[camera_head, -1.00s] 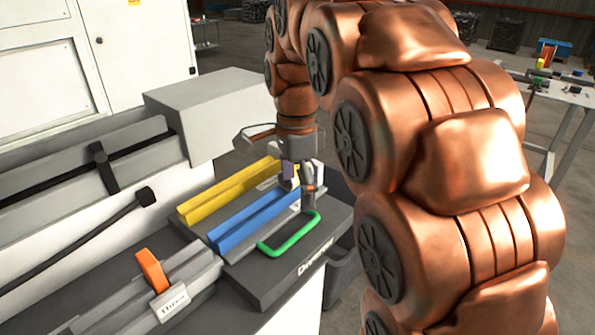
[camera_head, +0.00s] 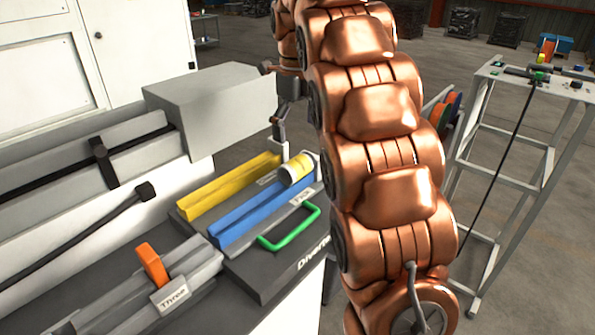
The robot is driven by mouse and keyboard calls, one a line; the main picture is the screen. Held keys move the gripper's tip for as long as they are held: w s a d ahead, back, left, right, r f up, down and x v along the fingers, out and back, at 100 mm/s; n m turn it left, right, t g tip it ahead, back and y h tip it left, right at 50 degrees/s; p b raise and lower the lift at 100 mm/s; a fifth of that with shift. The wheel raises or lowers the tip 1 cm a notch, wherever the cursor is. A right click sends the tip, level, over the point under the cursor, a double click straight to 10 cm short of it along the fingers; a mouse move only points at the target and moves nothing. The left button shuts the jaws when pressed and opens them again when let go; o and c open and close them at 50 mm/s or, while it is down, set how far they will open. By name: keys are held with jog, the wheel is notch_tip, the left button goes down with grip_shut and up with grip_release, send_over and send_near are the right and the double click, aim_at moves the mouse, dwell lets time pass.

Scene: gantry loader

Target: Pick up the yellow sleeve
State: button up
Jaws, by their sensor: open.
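A short cylinder with a yellow band and pale ends, which looks like the yellow sleeve (camera_head: 296,170), lies at the far right end of the blue (camera_head: 250,218) and yellow (camera_head: 228,188) rails. I cannot tell exactly which rail bears it. My gripper (camera_head: 278,132) is open, just above and left of the sleeve, and apparently apart from it.
The rails sit on a dark base (camera_head: 262,280) with a green handle (camera_head: 291,230). A grey rail with an orange piece (camera_head: 152,264) is in front. A grey box (camera_head: 208,105) stands behind. A light table (camera_head: 530,88) is at right.

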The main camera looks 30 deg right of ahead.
aim_at(297, 159)
jog(key=shift+f+b, duration=0.45)
jog(key=shift+f, duration=0.35)
jog(key=shift+s+a+f+p, duration=0.15)
jog(key=shift+f+p, duration=0.25)
jog(key=shift+f, duration=0.35)
jog(key=shift+s+f+p, duration=0.15)
jog(key=shift+f+p, duration=0.25)
jog(key=shift+f, duration=1.4)
jog(key=c, duration=1.3)
